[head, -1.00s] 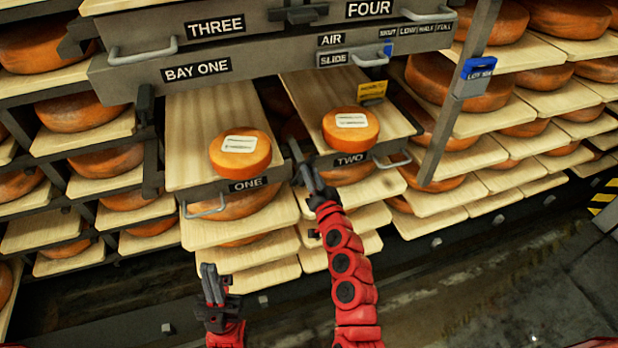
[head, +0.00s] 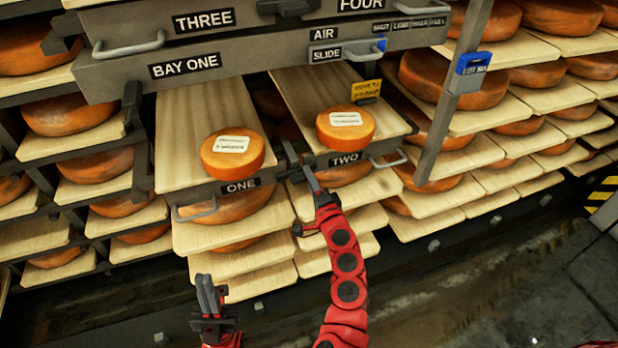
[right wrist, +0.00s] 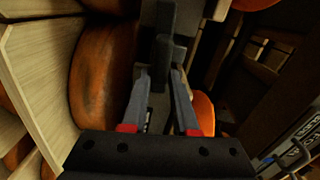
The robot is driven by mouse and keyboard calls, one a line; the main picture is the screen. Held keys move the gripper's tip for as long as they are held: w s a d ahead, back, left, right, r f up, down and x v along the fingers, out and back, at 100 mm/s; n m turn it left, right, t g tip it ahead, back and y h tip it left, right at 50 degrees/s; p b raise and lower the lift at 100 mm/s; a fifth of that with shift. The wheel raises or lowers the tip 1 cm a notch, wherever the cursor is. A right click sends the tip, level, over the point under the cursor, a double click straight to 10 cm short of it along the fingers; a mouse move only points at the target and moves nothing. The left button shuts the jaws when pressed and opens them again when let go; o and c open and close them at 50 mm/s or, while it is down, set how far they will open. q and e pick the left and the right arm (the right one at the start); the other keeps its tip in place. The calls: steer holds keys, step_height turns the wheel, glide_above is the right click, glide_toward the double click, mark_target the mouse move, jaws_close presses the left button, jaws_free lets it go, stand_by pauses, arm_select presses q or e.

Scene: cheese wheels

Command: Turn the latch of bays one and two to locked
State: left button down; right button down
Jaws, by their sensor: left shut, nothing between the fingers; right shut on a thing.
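Bay one (head: 171,120) and bay two (head: 291,90) are wooden boards, pulled out with a label at the front. My right gripper (head: 309,176) is at the dark upright between the two fronts, just left of the TWO label (head: 344,159). It is shut on a dark bar, likely the bay two latch (head: 289,152); the bar (right wrist: 163,52) shows between the fingers in the right wrist view. The fingers partly hide it, so its setting cannot be told. A dark latch-like block (head: 133,104) is on the post left of bay one. My left gripper (head: 208,290) is shut and empty, low in front of bay one.
An orange cheese wheel (head: 232,154) lies on bay one and another (head: 345,128) on bay two. Wire handles (head: 195,213) stick out from the fronts. A grey BAY ONE beam (head: 255,62) crosses above. A slanted post with a blue tag (head: 472,64) stands right. Floor in front is clear.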

steer(key=shift+d+f+m, duration=0.1)
steer(key=shift+f+m, duration=0.05)
steer(key=shift+m, duration=0.45)
steer(key=c, duration=0.8)
jaws_free()
steer(key=shift+o, duration=0.2)
steer(key=v, duration=1.7)
steer(key=shift+s, duration=0.2)
